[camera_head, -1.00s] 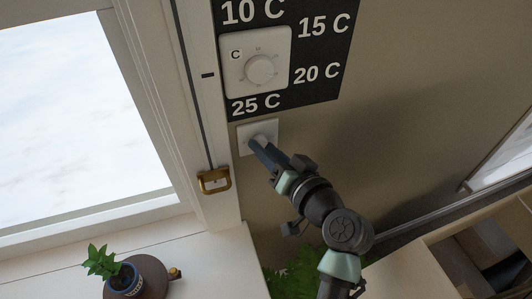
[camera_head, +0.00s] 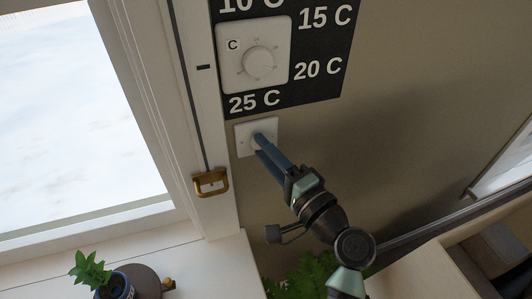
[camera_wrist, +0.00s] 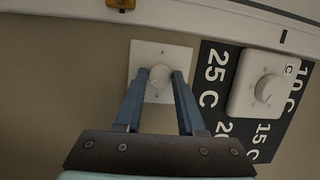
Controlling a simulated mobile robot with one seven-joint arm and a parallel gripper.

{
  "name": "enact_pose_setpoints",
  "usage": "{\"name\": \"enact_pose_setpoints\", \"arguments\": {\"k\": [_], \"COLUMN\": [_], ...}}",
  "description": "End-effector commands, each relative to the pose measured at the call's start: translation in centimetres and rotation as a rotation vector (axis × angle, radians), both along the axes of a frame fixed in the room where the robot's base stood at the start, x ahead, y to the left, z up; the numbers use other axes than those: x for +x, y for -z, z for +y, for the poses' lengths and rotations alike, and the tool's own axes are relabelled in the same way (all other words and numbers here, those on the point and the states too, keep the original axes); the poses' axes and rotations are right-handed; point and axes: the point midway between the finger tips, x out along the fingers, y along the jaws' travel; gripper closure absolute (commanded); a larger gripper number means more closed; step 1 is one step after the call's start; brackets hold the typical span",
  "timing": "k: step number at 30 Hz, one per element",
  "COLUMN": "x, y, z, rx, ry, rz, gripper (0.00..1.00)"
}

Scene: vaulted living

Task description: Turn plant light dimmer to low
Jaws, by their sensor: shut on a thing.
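The dimmer is a small white square wall plate (camera_head: 243,140) with a round white knob, below the black temperature sign. In the wrist view the plate (camera_wrist: 181,52) and its knob (camera_wrist: 160,77) show between the fingertips. My gripper (camera_head: 258,141) reaches the plate from the lower right, and its blue fingers hide part of the knob. In the wrist view my gripper (camera_wrist: 160,76) has a finger on each side of the knob and is shut on it. The knob's pointer is too small to read.
A white thermostat dial (camera_head: 259,63) sits on the black sign (camera_head: 325,45) just above. A brass latch (camera_head: 211,183) on the window frame is close at left. A potted plant (camera_head: 120,287) stands on the sill, and green leaves (camera_head: 305,275) are below my arm.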

Motion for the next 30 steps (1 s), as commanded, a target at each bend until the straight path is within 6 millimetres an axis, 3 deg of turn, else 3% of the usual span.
{"name": "enact_pose_setpoints", "arguments": {"k": [15, 30], "x": [-0.06, -0.07], "y": [0.29, 0.25], "z": [0.17, 0.19], "rx": [0.429, 0.609], "ry": [0.0, 0.002], "rz": [0.14, 0.197], "gripper": [1.0, 1.0]}}
